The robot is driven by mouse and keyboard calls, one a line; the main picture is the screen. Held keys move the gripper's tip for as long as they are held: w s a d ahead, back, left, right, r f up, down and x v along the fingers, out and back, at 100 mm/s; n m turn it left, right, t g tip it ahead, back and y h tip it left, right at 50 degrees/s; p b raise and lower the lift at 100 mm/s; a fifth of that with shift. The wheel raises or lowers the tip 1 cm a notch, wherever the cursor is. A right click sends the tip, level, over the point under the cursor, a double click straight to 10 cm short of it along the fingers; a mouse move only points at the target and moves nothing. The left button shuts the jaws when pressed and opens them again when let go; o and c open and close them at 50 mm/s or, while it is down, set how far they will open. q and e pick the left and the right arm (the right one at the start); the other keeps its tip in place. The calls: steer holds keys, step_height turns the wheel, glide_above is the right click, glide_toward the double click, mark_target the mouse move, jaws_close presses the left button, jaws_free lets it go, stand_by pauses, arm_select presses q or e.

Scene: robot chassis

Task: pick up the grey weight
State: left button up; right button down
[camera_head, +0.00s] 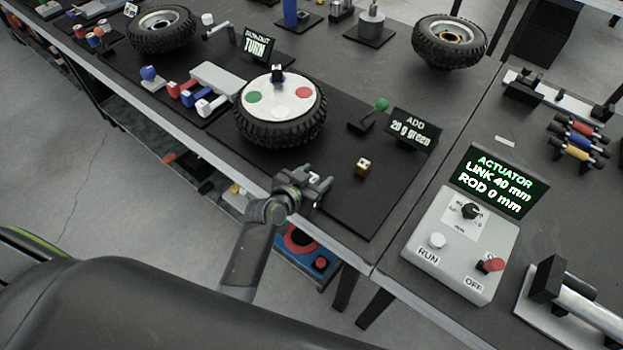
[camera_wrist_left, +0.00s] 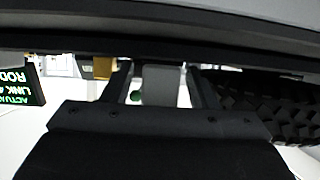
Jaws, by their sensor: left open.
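In the left wrist view, which is upside down, a plain grey block (camera_wrist_left: 160,84) shows between the two fingers of my left gripper (camera_wrist_left: 158,88). It looks like the grey weight, standing on the dark mat, with a gap to each finger. I cannot tell how far beyond the fingertips it is. In the head view my left gripper (camera_head: 318,184) is open at the mat's front edge, right of and in front of the wheel; the block is not clearly told from it there. My right gripper is not in view.
A wheel with a white disc (camera_head: 281,108) stands left of my gripper. A gold-and-white block (camera_head: 362,167), a green-knobbed lever (camera_head: 380,106) and an "ADD 20 g green" sign (camera_head: 411,130) are to the right. The actuator box (camera_head: 462,243) stands farther right. The mat's front right is clear.

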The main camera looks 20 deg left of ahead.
arm_select(q)
steer(key=shift+w, duration=0.2)
steer(key=shift+c, duration=0.3)
steer(key=c, duration=1)
